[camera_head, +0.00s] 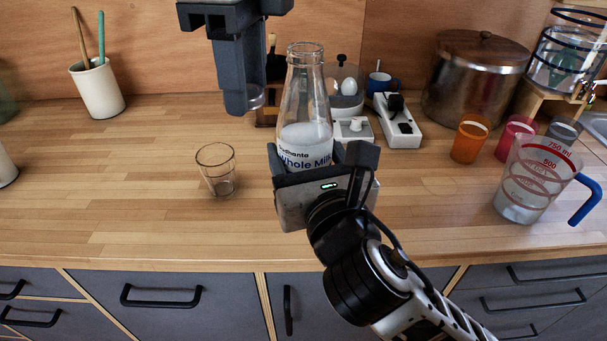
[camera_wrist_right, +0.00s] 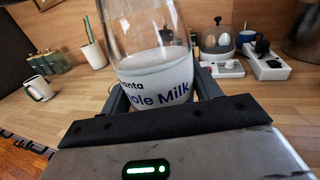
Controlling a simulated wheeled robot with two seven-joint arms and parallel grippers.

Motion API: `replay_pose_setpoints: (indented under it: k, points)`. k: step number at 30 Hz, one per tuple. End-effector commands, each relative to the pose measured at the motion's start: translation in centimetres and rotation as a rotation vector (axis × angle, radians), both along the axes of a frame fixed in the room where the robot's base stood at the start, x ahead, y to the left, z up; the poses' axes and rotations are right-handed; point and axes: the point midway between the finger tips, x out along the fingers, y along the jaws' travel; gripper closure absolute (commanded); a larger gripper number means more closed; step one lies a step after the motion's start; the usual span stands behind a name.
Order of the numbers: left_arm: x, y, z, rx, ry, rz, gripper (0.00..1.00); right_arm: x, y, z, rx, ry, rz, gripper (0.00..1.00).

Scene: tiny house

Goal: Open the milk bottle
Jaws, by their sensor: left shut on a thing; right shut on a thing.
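The milk bottle (camera_head: 305,95) is clear glass with a white "Whole Milk" lower part and stands upright at the middle of the counter. Its mouth looks open, with no cap on it. The bottle also fills the middle of the right wrist view (camera_wrist_right: 155,75). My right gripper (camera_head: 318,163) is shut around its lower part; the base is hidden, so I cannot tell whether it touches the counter. My left gripper (camera_head: 247,103) hangs left of the bottle neck, shut on a small translucent round piece, apparently the cap (camera_head: 256,98).
An empty glass (camera_head: 216,170) stands left of the bottle. Behind are an egg cooker (camera_head: 345,95) and a power strip (camera_head: 397,120). A measuring jug (camera_head: 538,180), coloured cups (camera_head: 470,140) and a large pot (camera_head: 475,80) stand right.

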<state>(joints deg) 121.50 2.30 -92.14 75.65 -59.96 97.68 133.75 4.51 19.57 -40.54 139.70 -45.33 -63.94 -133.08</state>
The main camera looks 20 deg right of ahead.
Motion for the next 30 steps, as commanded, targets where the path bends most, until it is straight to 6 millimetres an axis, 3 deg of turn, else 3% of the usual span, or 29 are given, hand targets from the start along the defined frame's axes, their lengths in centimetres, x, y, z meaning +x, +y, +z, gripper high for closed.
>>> replay_pose_setpoints:
  k: [11,15,21,26,30]
  points:
    - [0.0,0.0,-0.7,0.000,0.000,0.005,0.90,7.8,-2.4,-3.4,-0.001,-0.006,-0.005,1.00]
    - [0.0,0.0,-1.5,0.000,0.000,0.004,0.90,9.9,-3.0,-6.1,0.001,-0.002,-0.003,1.00]
    - [0.0,0.0,-2.1,0.000,0.000,0.004,0.90,12.0,-3.5,-8.4,0.001,-0.005,-0.002,1.00]
    - [0.0,0.0,-2.3,0.000,0.000,0.004,0.90,12.6,-3.7,-9.0,0.001,-0.007,-0.002,1.00]
    - [0.0,0.0,-2.9,0.000,0.000,0.003,0.90,12.9,-3.7,-11.0,0.003,-0.002,-0.001,1.00]
